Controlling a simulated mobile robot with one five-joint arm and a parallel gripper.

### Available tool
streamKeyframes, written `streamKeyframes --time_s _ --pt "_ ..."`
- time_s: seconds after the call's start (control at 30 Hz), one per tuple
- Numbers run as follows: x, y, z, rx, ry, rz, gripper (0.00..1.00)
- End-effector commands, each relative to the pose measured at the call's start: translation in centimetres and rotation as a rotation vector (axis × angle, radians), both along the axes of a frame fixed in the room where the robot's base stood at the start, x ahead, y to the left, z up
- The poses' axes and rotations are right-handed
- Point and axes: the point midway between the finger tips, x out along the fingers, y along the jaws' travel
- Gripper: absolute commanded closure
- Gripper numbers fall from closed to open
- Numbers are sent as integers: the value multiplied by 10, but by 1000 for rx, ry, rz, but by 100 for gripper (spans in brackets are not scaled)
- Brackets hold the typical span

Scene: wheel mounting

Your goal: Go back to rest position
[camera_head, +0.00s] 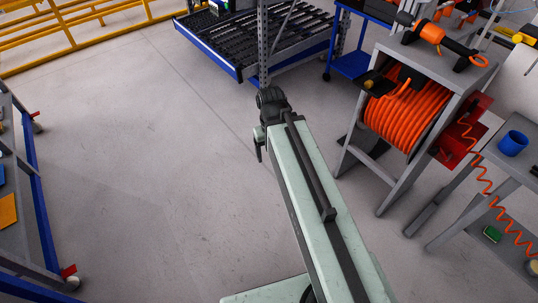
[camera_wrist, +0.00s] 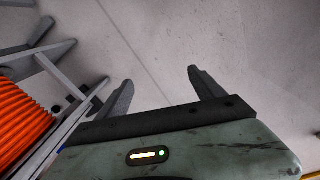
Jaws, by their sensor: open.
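My gripper shows in the wrist view (camera_wrist: 158,90), its two dark fingers spread wide apart. Nothing is between them; only grey floor shows behind. In the head view my pale green arm reaches forward over the floor, and the gripper end (camera_head: 260,140) is small and partly hidden by the arm's dark wrist joint.
An orange hose reel (camera_head: 400,118) on a grey stand is right of my arm. A grey table with a blue cup (camera_head: 513,143) stands farther right. A blue-edged rack (camera_head: 270,45) is ahead. A blue-framed cart (camera_head: 38,200) is at left. Open floor (camera_head: 150,150) lies between.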

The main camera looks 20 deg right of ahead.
Motion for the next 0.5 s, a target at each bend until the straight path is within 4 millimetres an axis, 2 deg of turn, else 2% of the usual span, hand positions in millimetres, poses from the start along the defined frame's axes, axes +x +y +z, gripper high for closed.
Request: streamKeyframes --time_s 0.03,0.13,0.37,0.5 --pt "-4 18 0 25 14 -16 22" --pt "-8 27 0 49 29 -43 22" --pt "-8 27 0 50 29 -46 22" --pt "-8 26 17 49 28 -46 22"
